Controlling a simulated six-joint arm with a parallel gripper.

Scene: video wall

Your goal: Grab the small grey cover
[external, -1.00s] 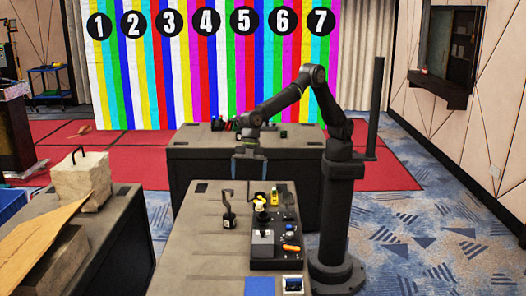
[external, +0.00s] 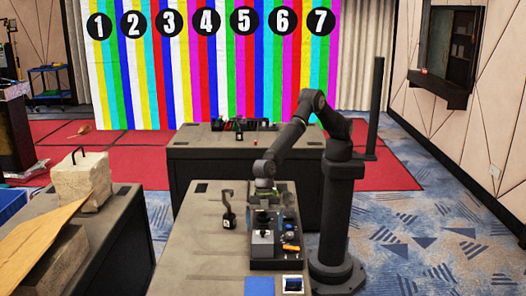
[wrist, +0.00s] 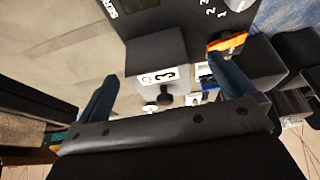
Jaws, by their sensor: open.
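A small grey block (external: 262,238), likely the grey cover, sits on the black panel on the near table, with a dark knob-like part at its top. In the wrist view a grey box-shaped cover (wrist: 156,52) shows ahead of the fingers, with a white face marked 3 below it. My gripper (external: 264,206) hangs over the far part of the panel. In the wrist view my gripper (wrist: 163,86) has its two blue fingers wide apart, with nothing held between them. The grey cover is apart from both fingers.
The black panel (external: 272,265) carries an orange-handled part (external: 291,248), which also shows near the right finger (wrist: 228,42). A black upright tool (external: 228,212) stands left of the panel. The table's left part (external: 195,255) is clear.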

